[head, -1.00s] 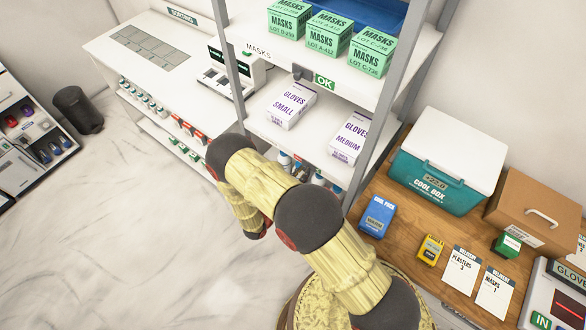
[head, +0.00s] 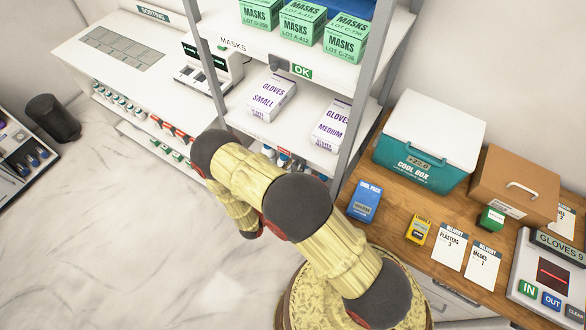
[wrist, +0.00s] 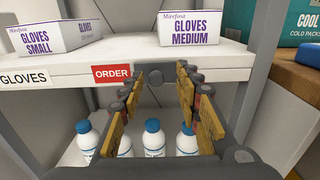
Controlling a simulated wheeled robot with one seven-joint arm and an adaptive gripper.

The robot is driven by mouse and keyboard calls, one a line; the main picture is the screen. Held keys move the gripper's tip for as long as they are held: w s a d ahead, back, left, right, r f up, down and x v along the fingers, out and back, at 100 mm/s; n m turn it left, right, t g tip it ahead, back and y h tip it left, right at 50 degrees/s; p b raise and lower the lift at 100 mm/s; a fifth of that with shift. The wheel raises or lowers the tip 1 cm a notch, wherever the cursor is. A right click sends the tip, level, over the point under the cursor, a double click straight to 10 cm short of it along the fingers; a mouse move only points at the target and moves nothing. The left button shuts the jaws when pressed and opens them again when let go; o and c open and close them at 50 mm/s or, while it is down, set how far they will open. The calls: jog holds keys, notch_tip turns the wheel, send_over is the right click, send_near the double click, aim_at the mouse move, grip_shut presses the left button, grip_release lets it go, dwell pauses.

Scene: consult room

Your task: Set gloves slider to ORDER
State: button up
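In the wrist view, a white shelf edge carries a GLOVES label (wrist: 24,78) and, right of it, a red ORDER label (wrist: 112,73) in plain sight. Just right of the red label is a grey piece with a rounded knob (wrist: 153,74), apparently the gloves slider, partly hidden by my fingers. My gripper (wrist: 160,85) is open, its yellowish fingers apart on either side of the knob's place; I cannot tell whether they touch it. In the head view my arm hides the gripper and this part of the shelf edge.
Gloves boxes small (head: 272,98) and medium (head: 332,125) stand on the shelf above the labels. Blue-capped bottles (wrist: 154,138) stand below. The masks shelf shows a green OK label (head: 302,72). A wooden counter with a cool box (head: 415,170) is at right.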

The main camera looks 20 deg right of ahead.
jog(key=shift+a, duration=0.1)
jog(key=v, duration=1.2)
dwell(0.4)
